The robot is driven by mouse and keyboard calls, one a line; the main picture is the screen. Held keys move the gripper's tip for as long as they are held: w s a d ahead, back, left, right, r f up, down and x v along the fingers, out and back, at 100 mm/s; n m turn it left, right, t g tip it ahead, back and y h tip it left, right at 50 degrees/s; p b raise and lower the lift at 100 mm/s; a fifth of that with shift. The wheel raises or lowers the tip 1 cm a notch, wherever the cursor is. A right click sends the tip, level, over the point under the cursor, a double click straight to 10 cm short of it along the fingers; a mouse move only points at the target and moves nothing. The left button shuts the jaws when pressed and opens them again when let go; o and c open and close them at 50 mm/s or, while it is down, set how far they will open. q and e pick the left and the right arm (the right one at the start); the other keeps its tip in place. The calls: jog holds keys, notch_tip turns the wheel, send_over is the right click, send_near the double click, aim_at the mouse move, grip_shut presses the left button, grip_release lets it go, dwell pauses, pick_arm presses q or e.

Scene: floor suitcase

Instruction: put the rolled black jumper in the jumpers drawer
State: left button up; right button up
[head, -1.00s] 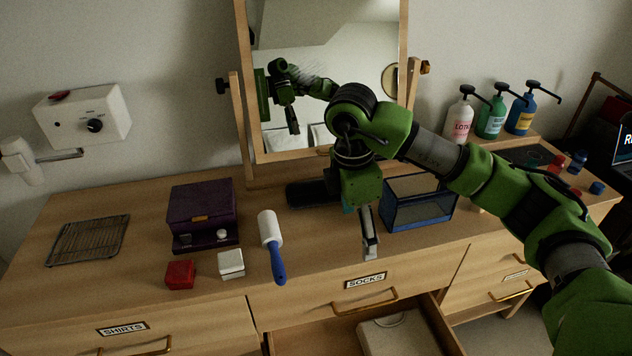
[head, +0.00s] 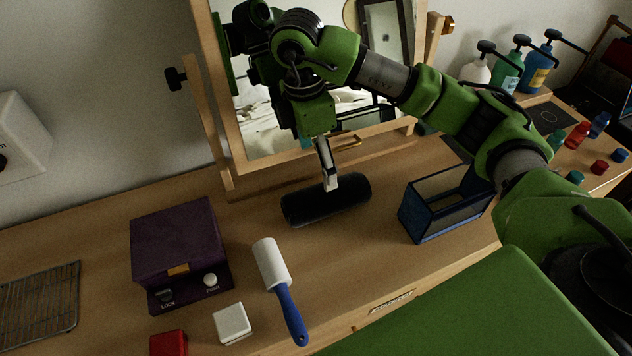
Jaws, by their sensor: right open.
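The rolled black jumper (head: 298,208) lies on the dresser top in front of the mirror, as a dark cylinder running left to right. My right gripper (head: 331,184) points down at the middle of the roll from above. Its fingertips are at or just over the roll; I cannot tell whether they touch it. It is open and the roll rests on the wood. The jumpers drawer cannot be made out in this view; only a drawer front with a partly hidden label (head: 392,301) shows at the bottom. My left gripper is not in view.
The mirror frame (head: 208,90) stands behind the roll. A blue-edged glass box (head: 440,212) is to its right. A purple box (head: 178,240), a lint roller (head: 280,290), a white block (head: 232,323) and a red block (head: 169,343) are front left. Pump bottles (head: 507,72) stand back right.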

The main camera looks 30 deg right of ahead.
aim_at(326, 195)
jog(key=f, duration=0.3)
jog(key=s+f, duration=0.1)
jog(key=f, duration=0.1)
jog(key=shift+d+f+p, duration=0.3)
jog(key=shift+d+f, duration=0.05)
jog(key=shift+d, duration=0.05)
jog(key=f, duration=0.2)
jog(key=f+p, duration=0.1)
jog(key=shift+w+d, duration=0.1)
jog(key=shift+d, duration=0.15)
jog(key=f, duration=0.1)
jog(key=f+p, duration=0.1)
jog(key=f, duration=0.1)
jog(key=shift+w+d+f, duration=0.1)
jog(key=shift+d+f, duration=0.15)
jog(key=shift+d, duration=0.15)
jog(key=shift+f+p, duration=0.3)
jog(key=shift+f, duration=0.05)
jog(key=shift+c, duration=0.3)
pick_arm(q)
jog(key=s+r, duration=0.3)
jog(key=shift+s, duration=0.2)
pick_arm(e)
jog(key=c, duration=1.4)
jog(key=shift+c, duration=0.2)
